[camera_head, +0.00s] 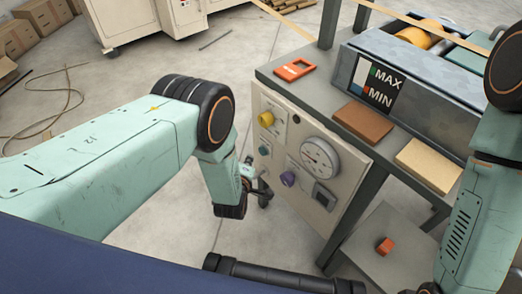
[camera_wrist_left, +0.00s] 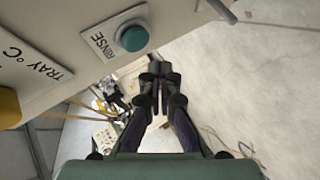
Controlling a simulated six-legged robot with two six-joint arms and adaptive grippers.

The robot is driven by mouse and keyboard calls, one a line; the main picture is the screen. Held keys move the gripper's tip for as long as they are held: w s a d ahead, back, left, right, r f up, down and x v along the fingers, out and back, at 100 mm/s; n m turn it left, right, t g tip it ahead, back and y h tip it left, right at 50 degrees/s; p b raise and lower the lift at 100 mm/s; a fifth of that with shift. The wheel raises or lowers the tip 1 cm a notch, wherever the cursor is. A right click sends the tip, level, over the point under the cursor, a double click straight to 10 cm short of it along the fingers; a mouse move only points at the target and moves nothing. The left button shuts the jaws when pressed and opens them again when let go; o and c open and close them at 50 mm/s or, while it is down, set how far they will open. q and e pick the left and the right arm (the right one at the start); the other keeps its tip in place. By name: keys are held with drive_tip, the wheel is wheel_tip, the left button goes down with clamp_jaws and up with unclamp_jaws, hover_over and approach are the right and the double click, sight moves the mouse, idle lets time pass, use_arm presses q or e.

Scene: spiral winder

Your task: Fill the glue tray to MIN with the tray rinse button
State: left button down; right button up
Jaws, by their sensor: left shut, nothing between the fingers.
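The teal rinse button (camera_wrist_left: 132,36) sits on a panel beside the word RINSE; it also shows small on the control panel in the head view (camera_head: 263,151). My left gripper (camera_head: 264,194) is shut and empty, near the panel's left edge and below the button. In the left wrist view its fingers (camera_wrist_left: 160,84) are together, apart from the button and below and right of it. The glue tray (camera_head: 440,98) is a grey trough with a black MAX/MIN plate (camera_head: 380,84); a blue area shows low on its light gauge strip. My right gripper is out of view.
The panel also carries a yellow knob (camera_head: 266,119), a purple knob (camera_head: 288,179), a dial (camera_head: 320,157) and a small display (camera_head: 324,196). A brown block (camera_head: 362,122), a tan block (camera_head: 428,165) and an orange frame (camera_head: 294,70) lie on the ledge. Floor left of the panel is open.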

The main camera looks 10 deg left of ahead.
use_arm(q)
drive_tip(key=s+a+p, duration=0.1)
drive_tip(key=s+a, duration=0.1)
drive_tip(key=shift+s, duration=0.3)
idle(1.2)
drive_tip(key=s+a+f+m+g, duration=0.25)
drive_tip(key=s+m+g, duration=0.2)
drive_tip(key=s, duration=0.55)
drive_tip(key=s+a+f+m+g, duration=0.1)
drive_tip(key=s+f+m+g, duration=0.2)
drive_tip(key=s+m, duration=0.5)
drive_tip(key=s+a+r+m+g, duration=0.1)
drive_tip(key=s+r+g, duration=0.1)
drive_tip(key=s+r, duration=0.4)
drive_tip(key=s+a+r+m+g, duration=0.1)
drive_tip(key=s+r+g, duration=0.2)
drive_tip(key=s, duration=0.9)
drive_tip(key=shift+r, duration=1.6)
